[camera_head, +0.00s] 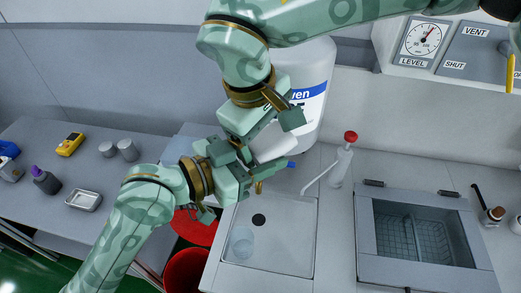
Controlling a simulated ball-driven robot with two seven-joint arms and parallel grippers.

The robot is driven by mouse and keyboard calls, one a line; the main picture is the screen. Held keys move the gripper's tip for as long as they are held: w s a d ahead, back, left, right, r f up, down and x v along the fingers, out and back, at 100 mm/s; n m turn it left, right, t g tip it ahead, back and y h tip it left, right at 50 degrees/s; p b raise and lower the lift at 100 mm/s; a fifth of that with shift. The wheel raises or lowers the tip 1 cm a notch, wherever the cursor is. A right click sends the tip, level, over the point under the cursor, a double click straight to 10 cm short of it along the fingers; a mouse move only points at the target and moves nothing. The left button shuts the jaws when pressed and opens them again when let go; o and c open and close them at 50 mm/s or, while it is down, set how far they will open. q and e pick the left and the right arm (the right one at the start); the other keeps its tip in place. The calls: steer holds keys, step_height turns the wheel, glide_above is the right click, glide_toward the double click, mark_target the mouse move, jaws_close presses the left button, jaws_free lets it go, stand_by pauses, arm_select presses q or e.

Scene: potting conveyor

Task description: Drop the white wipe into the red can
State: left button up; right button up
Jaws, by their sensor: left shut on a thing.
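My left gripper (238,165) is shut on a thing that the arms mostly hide. A pale white piece (277,143) shows beside the two grippers. I cannot tell whether it is the white wipe or part of the big white container behind. My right gripper (250,138) comes down from above, close against the left one. Its fingertips overlap the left gripper, so its opening is unclear. The red can (187,272) stands low beside the counter, cut off by the bottom edge. A red round surface (196,227) shows above it, partly behind my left arm.
A white container (313,75) with a blue label stands behind the grippers. A sink basin (300,262) holds a clear beaker (242,242). A red-capped wash bottle (342,160) and a glass-lidded bath (417,235) are to the right. The left bench (110,165) carries several small items.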

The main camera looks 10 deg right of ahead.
steer(key=shift+s+a, duration=0.2)
steer(key=shift+s, duration=0.05)
